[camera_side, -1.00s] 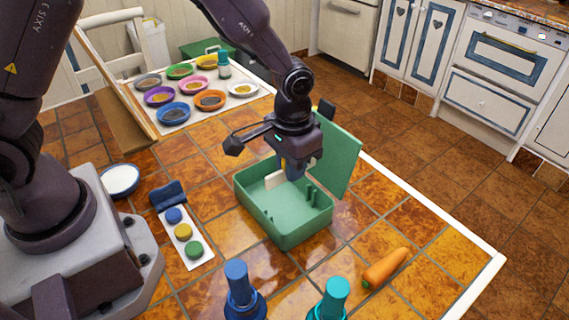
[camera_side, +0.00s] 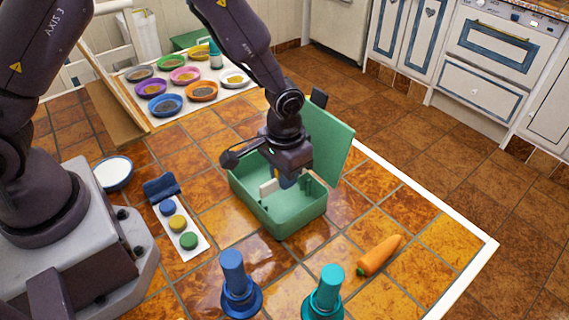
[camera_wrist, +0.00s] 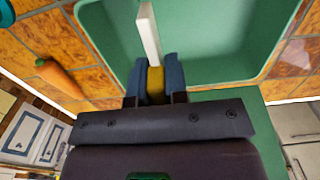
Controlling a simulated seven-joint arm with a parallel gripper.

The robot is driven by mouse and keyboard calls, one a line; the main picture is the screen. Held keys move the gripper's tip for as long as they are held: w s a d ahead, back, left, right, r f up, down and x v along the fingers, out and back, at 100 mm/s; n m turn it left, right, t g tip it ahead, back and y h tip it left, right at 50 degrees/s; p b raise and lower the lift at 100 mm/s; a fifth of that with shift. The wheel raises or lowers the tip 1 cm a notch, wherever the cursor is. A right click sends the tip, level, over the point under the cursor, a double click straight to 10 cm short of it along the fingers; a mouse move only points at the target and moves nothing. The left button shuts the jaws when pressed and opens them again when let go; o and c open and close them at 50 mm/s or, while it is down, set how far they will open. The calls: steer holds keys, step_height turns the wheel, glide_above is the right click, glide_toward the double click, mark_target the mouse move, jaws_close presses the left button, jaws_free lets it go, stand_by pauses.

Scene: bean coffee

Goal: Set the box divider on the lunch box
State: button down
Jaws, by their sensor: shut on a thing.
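The green lunch box (camera_side: 290,220) stands on the tiled table with its lid (camera_side: 331,140) raised at the back right. Its inside and rim also show in the wrist view (camera_wrist: 215,45). The white box divider (camera_side: 268,187) is at the box's opening, toward its left side in the side view. In the wrist view the divider (camera_wrist: 148,32) is a narrow white bar with a yellow part between my blue fingertips. My gripper (camera_wrist: 155,85) is shut on it, pointing down into the box. I cannot tell whether the divider touches the floor or walls.
An orange carrot (camera_side: 379,256) lies right of the box. A blue bottle (camera_side: 234,280) and a teal bottle (camera_side: 325,290) stand in front. A white strip with colored discs (camera_side: 179,226) lies left. Several colored bowls (camera_side: 185,75) stand at the back.

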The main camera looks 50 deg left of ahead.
mark_target(284, 205)
steer(key=shift+f, duration=3)
steer(key=shift+f, duration=0.3)
steer(key=c, duration=1.4)
jaws_free()
steer(key=shift+r, duration=0.1)
steer(key=shift+r, duration=2.45)
steer(key=shift+o, duration=0.3)
steer(key=o, duration=0.5)
